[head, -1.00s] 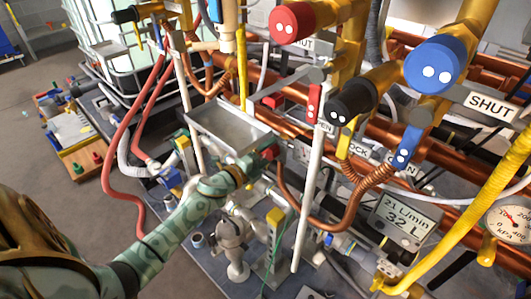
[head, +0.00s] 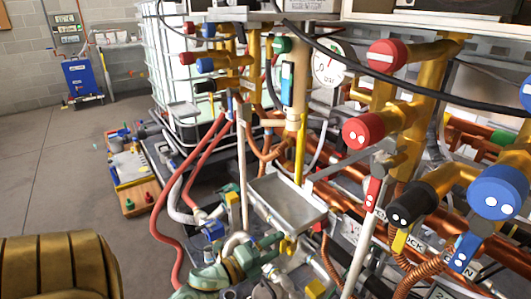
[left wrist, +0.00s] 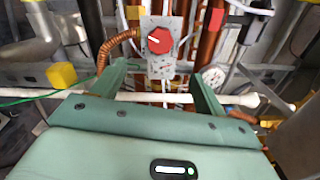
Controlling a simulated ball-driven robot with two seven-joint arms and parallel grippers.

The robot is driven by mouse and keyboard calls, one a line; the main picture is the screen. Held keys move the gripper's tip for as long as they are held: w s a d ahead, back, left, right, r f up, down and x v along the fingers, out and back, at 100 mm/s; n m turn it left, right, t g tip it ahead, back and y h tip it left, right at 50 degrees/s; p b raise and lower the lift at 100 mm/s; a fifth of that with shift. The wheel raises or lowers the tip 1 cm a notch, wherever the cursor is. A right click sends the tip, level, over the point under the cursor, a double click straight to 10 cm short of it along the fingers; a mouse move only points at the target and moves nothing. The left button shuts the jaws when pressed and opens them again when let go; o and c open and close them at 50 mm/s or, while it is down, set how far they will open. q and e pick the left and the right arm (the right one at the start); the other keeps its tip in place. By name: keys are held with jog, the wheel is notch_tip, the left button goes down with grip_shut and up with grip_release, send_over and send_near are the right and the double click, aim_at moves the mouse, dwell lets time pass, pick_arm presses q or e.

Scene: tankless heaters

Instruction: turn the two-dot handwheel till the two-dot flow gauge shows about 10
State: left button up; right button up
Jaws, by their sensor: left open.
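My left gripper (head: 262,252), pale green, reaches in low in the head view, beside the grey metal tray. In the head view, two dots mark a red round cap (head: 362,132), a black one (head: 400,218) and a blue one (head: 498,190) on yellow pipes. I cannot make out a two-dot handwheel or flow gauge. My right gripper is not seen.
The grey tray (head: 287,198) and a white upright pipe (head: 361,250) are close to my left gripper. A white dial gauge (head: 328,65) is farther back. Copper pipes and red hoses (head: 190,180) crowd the area. Open floor (head: 60,180) lies at left.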

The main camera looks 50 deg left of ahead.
pick_arm(q)
jog(key=shift+s, duration=0.8)
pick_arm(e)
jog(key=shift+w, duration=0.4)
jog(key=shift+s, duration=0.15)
